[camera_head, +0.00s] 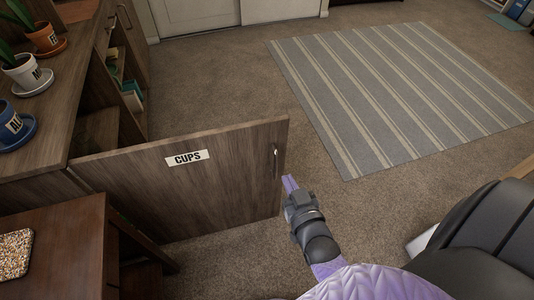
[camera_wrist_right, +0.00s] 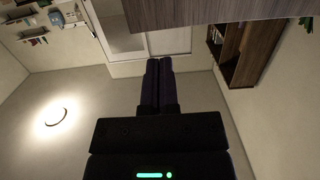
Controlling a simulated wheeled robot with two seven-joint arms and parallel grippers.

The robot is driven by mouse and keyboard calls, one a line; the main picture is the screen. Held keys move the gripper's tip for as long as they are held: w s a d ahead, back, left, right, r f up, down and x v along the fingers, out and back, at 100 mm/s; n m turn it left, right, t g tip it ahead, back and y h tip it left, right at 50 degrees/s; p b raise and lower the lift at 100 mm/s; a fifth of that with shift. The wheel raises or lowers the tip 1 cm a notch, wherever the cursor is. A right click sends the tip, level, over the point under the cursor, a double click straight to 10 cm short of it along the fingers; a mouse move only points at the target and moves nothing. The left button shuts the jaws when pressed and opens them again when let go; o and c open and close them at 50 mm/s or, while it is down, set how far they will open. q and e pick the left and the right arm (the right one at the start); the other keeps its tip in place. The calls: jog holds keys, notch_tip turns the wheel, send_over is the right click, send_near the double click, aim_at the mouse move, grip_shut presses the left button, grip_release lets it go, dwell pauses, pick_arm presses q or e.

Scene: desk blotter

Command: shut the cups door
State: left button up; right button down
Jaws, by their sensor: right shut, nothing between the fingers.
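The cups door (camera_head: 200,180) is a brown wooden panel with a white "CUPS" label (camera_head: 187,158) and a small metal handle (camera_head: 275,160) near its free edge. It stands swung open, out from the wooden cabinet at the left. My right gripper (camera_head: 289,185) is shut and empty, just right of the door's free edge, below the handle. I cannot tell whether it touches the door. In the right wrist view my closed fingers (camera_wrist_right: 159,68) point up the picture, and a wooden panel (camera_wrist_right: 200,10), likely the door, crosses the top. My left gripper is not in view.
Potted plants (camera_head: 28,75) on saucers stand on the cabinet top (camera_head: 85,50). A dark wooden table (camera_head: 75,225) with a speckled mat (camera_head: 14,254) is at lower left. A black chair (camera_head: 490,230) is at right. Carpet and a striped rug (camera_head: 400,90) lie open beyond the door.

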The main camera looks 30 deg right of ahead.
jog(key=r+h, duration=0.1)
jog(key=r, duration=0.1)
jog(key=t+b, duration=0.1)
jog(key=b, duration=0.1)
send_near(273, 123)
jog(key=shift+m, duration=0.3)
jog(key=b+x, duration=0.1)
jog(key=x, duration=0.2)
jog(key=b+x, duration=0.2)
jog(key=x, duration=0.1)
jog(key=shift+w+f, duration=0.25)
jog(key=shift+w, duration=0.1)
jog(key=shift+w+d+r+b, duration=0.15)
jog(key=shift+w+b, duration=0.2)
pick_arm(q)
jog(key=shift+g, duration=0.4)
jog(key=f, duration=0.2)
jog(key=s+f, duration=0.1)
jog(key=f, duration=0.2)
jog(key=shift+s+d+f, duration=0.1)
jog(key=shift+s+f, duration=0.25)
